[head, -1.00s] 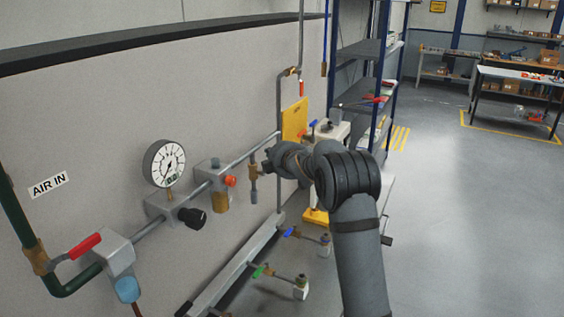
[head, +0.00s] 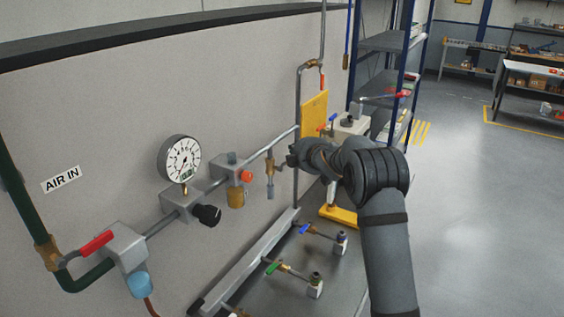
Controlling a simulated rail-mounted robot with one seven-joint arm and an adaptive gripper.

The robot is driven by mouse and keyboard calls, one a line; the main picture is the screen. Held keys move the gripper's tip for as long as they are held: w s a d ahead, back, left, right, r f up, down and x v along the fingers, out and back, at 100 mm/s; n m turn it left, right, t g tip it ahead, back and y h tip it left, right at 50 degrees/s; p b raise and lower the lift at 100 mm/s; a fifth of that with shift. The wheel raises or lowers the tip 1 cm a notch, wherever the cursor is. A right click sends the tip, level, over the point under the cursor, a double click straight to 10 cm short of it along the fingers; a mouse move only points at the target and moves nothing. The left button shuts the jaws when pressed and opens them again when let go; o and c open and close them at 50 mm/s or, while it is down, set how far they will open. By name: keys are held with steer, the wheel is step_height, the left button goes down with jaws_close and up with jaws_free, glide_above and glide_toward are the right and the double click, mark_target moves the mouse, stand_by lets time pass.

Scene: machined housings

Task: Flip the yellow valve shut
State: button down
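I cannot make out a yellow valve handle in the head view. A lower rail on the wall (head: 252,262) carries small valves with a blue handle (head: 305,228) and a green handle (head: 273,268). A brass-coloured part (head: 236,312) at its near end is cut off by the bottom edge. My gripper (head: 293,157) is at the far end of my arm, in front of the wall pipe and above the lower rail, apart from these valves. Its fingers are too small and dark to tell whether they are open.
A red-handled valve (head: 97,243), a pressure gauge (head: 183,160) and a black knob (head: 208,215) sit along the wall pipe. A yellow panel (head: 314,114) and a yellow-footed stand (head: 342,215) are beyond my gripper. Shelving (head: 385,85) stands behind. The floor at right is clear.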

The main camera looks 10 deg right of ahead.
steer(key=shift+w+d+f, duration=0.25)
steer(key=shift+w+f, duration=0.05)
steer(key=shift+f, duration=0.25)
stand_by(0.4)
steer(key=s+d+r+p, duration=0.4)
steer(key=s+r+p, duration=0.1)
steer(key=r, duration=0.6)
steer(key=shift+s+d+p, duration=0.15)
steer(key=shift+s+p, duration=0.25)
steer(key=shift+p, duration=0.05)
steer(key=shift+w, duration=0.1)
